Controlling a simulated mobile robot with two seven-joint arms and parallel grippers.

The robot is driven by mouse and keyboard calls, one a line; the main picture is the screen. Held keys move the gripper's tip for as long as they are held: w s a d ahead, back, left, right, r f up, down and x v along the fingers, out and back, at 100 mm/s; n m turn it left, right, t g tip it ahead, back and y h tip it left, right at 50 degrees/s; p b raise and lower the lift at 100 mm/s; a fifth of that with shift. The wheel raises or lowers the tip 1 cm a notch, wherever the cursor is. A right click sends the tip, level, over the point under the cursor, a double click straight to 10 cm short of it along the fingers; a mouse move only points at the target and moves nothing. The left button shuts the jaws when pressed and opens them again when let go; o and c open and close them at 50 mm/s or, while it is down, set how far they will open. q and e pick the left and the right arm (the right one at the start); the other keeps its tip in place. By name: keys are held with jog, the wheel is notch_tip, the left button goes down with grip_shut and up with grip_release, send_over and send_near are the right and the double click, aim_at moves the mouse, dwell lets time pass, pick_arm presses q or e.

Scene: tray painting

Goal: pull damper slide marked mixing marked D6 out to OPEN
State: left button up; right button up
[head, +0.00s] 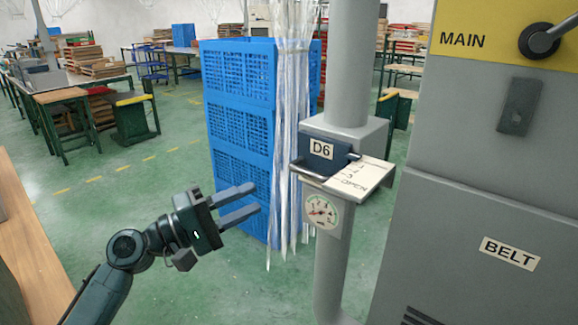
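A dark blue block with the label D6 (321,149) sits on that box. A dark bar handle (307,172) shows at the left edge of the slide. My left gripper (244,202) is open and empty, its two fingers pointing right toward the duct, left of and below the D6 block and apart from it. My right gripper is not in view.
A round gauge (321,213) hangs below the slide on the duct (332,270). Clear plastic strips (289,130) and stacked blue crates (238,100) stand behind. A grey cabinet (470,220) marked BELT and MAIN fills the right. Green floor at left is open.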

aim_at(308, 174)
pick_arm(q)
jog(key=p+x, duration=0.3)
jog(key=x, duration=1)
jog(key=shift+d+p, duration=0.15)
jog(key=shift+p, duration=0.15)
jog(key=shift+s, duration=0.1)
grip_shut()
